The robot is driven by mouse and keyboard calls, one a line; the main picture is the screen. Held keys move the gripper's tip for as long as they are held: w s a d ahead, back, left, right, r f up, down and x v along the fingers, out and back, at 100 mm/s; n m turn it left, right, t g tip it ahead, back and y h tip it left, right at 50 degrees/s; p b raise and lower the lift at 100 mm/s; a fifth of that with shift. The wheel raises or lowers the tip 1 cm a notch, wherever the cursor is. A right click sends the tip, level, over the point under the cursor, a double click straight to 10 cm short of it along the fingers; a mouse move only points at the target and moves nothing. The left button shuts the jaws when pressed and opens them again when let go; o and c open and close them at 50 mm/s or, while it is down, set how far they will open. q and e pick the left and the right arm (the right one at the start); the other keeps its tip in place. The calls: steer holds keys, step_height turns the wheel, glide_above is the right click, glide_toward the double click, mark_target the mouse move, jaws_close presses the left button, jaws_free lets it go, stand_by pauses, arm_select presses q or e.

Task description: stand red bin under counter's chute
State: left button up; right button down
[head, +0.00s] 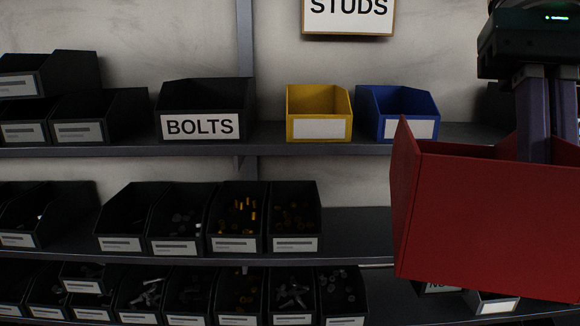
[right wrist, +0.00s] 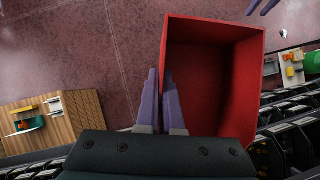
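The red bin (head: 490,220) hangs at the right of the head view, in front of the shelves and slightly tilted. My right gripper (head: 545,155) reaches down over its wall. In the right wrist view, the fingers (right wrist: 160,95) straddle one wall of the red bin (right wrist: 215,90), one inside and one outside, and look closed on it. The bin's visible inside is empty. Purple finger-like tips, perhaps my left gripper (right wrist: 262,6), show at the top edge of the right wrist view; their opening is unclear. I cannot make out a counter's chute.
Shelves hold several black bins (head: 235,215), a black BOLTS bin (head: 205,110), a yellow bin (head: 318,112) and a blue bin (head: 398,112). A STUDS sign (head: 348,15) hangs above. The right wrist view shows open reddish floor (right wrist: 70,50) and a wooden-sided unit (right wrist: 75,115) at left.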

steer(key=n, duration=0.1)
steer(key=s+n+h, duration=0.1)
steer(key=n+h, duration=0.1)
steer(key=shift+s+a+r+n, duration=0.2)
steer(key=shift+s+a+n, duration=0.1)
steer(key=shift+s, duration=0.1)
steer(key=s+r+p, duration=0.2)
steer(key=r+p, duration=0.9)
steer(key=p, duration=0.1)
steer(key=s+r+p, duration=0.3)
steer(key=r+p, duration=0.9)
steer(key=p, duration=0.1)
steer(key=shift+s, duration=0.35)
